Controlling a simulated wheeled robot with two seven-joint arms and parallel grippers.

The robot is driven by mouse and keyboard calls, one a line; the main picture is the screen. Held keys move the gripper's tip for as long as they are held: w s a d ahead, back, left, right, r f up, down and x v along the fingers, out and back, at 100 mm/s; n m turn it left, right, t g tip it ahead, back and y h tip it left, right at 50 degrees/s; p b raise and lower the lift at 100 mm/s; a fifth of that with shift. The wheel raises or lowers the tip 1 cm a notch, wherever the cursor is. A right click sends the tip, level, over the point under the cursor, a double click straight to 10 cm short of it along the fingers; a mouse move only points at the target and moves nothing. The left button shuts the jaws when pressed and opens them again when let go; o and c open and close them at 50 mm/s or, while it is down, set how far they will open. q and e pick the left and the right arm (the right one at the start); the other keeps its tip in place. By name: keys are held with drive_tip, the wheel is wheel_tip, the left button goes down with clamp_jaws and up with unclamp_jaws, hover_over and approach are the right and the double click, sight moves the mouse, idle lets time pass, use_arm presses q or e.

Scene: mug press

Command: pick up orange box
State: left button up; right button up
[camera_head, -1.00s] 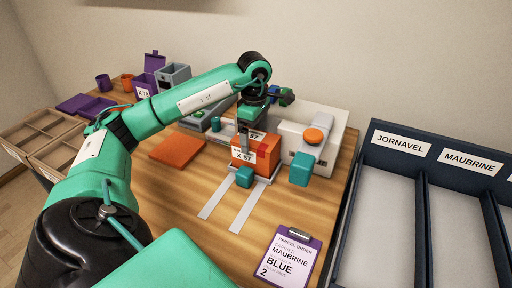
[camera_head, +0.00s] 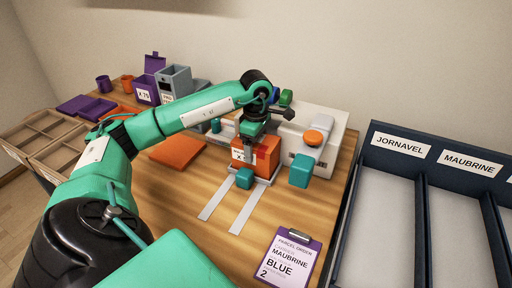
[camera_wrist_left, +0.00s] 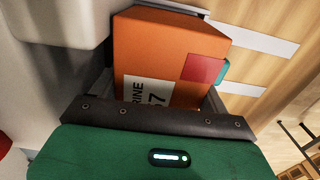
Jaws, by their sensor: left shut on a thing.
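The orange box (camera_head: 268,152) stands in the press bay in front of the white machine, with a white label on its near face. In the left wrist view the orange box (camera_wrist_left: 165,50) fills the middle, showing part of its label and a red patch. My left gripper (camera_head: 249,148) comes down on the box from above and is shut on it. The jaws also show in the left wrist view (camera_wrist_left: 160,103), on either side of the box. The fingertips are largely hidden. My right gripper is not in view.
A white machine (camera_head: 335,148) with an orange button (camera_head: 313,137) and a teal block (camera_head: 301,170) stands right of the box. Another teal block (camera_head: 244,178) is in front. A clipboard (camera_head: 290,256) lies near the front. Dark labelled bins (camera_head: 380,220) stand at right.

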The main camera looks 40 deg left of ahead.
use_arm(q)
wheel_tip(320, 180, up, 20)
drive_tip(key=p, duration=0.3)
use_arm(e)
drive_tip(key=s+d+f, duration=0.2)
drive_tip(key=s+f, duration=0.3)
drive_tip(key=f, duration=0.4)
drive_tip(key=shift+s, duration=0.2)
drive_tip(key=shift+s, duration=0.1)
